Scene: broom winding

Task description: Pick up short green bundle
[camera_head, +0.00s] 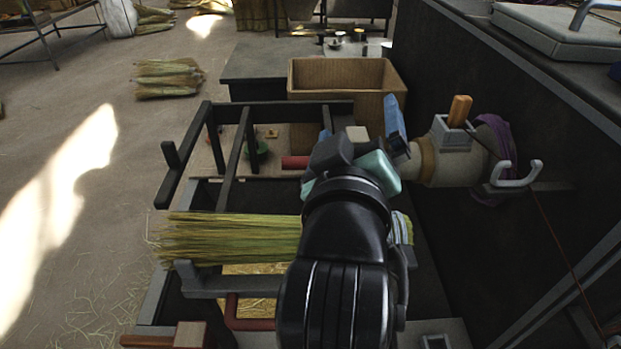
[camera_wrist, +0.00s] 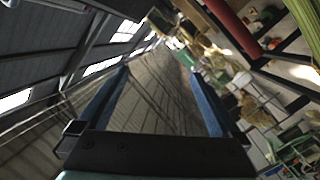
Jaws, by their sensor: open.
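A green-yellow straw bundle (camera_head: 230,238) lies across the dark rack in the head view. My arm hides part of its right half, and a pale end shows to the right of the arm. My gripper (camera_head: 361,128) is above and beyond the bundle, near the cardboard box, with its blue fingers spread and apart from the bundle. In the wrist view, the gripper (camera_wrist: 155,98) is open, with nothing between its fingers. That view looks toward the roof and far room.
A cardboard box (camera_head: 345,78) stands behind the rack (camera_head: 184,160). A winding head with an orange handle (camera_head: 459,111) is at the right, by a dark panel. Other bundles (camera_head: 168,78) lie on the floor at back left. The left floor is mostly clear.

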